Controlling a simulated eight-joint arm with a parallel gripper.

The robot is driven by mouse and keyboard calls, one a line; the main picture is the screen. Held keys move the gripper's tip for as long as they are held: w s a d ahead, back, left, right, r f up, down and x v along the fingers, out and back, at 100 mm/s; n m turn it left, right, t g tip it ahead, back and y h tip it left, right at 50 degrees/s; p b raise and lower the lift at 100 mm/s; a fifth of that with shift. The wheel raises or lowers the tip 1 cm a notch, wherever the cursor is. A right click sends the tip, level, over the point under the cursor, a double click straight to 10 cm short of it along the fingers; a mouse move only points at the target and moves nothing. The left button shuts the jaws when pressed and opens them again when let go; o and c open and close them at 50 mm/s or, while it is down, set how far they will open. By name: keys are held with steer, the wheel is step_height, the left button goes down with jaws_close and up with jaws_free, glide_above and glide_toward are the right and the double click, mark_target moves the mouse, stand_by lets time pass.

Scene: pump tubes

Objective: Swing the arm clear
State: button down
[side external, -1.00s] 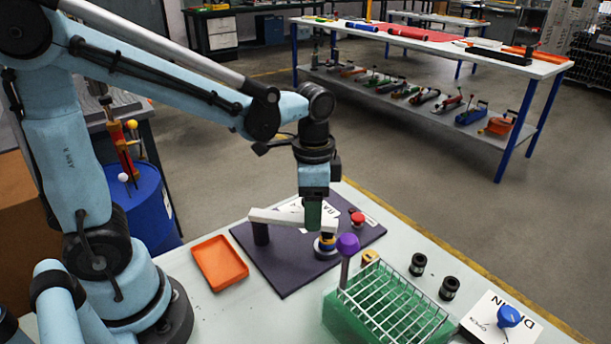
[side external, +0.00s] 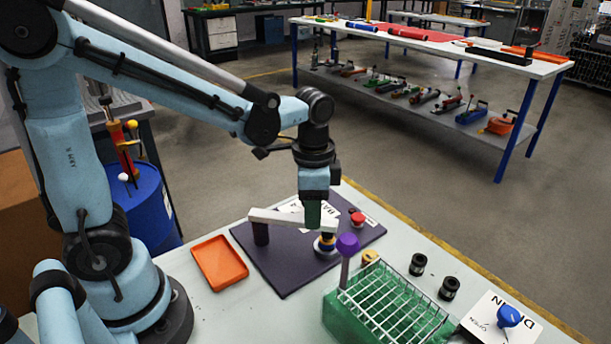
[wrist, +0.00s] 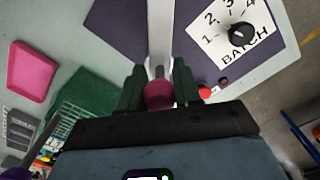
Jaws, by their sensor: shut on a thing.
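A white swing arm (side external: 290,219) spans from a dark post (side external: 261,233) on a dark purple base plate (side external: 272,272). It also shows in the wrist view (wrist: 160,30), running away from me. My gripper (side external: 314,226) points straight down at the swing arm's right end. In the wrist view its two green fingers (wrist: 158,86) are shut on a dark pink knob (wrist: 158,97) at that end. Below this end stands a short stack of blue and yellow rings (side external: 325,243) on the plate. The fingers hide the knob in the side view.
An orange tray (side external: 220,262) lies left of the plate. A purple-topped post (side external: 347,245) and a green wire-topped rack (side external: 388,305) stand close at the front right. A red button (side external: 357,219) and a batch dial (wrist: 238,34) sit on the plate. Two black cylinders (side external: 418,264) stand further right.

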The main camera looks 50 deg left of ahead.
steer(key=s+d+m, duration=0.1)
steer(key=s+m, duration=1.1)
steer(key=m, duration=0.2)
steer(key=shift+d, duration=0.2)
stand_by(0.4)
stand_by(0.3)
steer(key=c, duration=0.8)
jaws_free()
steer(key=shift+r, duration=0.1)
